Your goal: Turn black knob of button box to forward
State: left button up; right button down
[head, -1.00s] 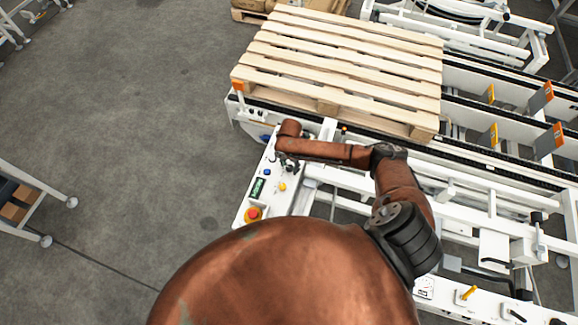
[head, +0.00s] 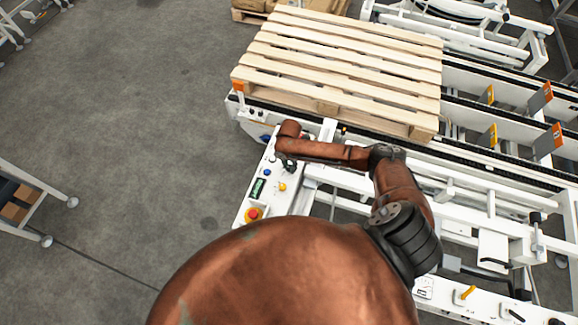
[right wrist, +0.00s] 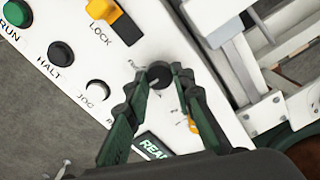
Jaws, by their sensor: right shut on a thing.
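The button box (head: 243,208) is a white panel with several controls at the left end of the conveyor. Its black knob (right wrist: 160,73) shows in the right wrist view between the fingertips of my right gripper (right wrist: 161,82). The gripper is shut on the knob, with one finger on each side. In the head view my right gripper (head: 287,163) is over the upper part of the box, and my wrist hides most of it and the knob. The knob's pointing direction cannot be made out, and labels near it are partly hidden. My left gripper is out of view.
Near the knob are a yellow LOCK switch (right wrist: 104,13), a green RUN button (right wrist: 17,13), a black HALT button (right wrist: 61,52) and a JOG button (right wrist: 97,92). A red stop button (head: 253,214) sits at the near end. A wooden pallet (head: 340,75) lies beyond.

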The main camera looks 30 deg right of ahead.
aim_at(289, 168)
jog(key=m+p, duration=0.3)
jog(key=shift+s+r+m, duration=0.1)
jog(key=shift+m, duration=0.3)
jog(key=m+p, duration=0.2)
jog(key=m, duration=0.1)
jog(key=shift+f+m+p, duration=0.2)
jog(key=shift+m+p, duration=0.45)
jog(key=shift+m, duration=0.05)
jog(key=c, duration=1.7)
grip_release()
jog(key=shift+o, duration=0.2)
jog(key=shift+r, duration=0.1)
notch_tip(289, 168, up, 12)
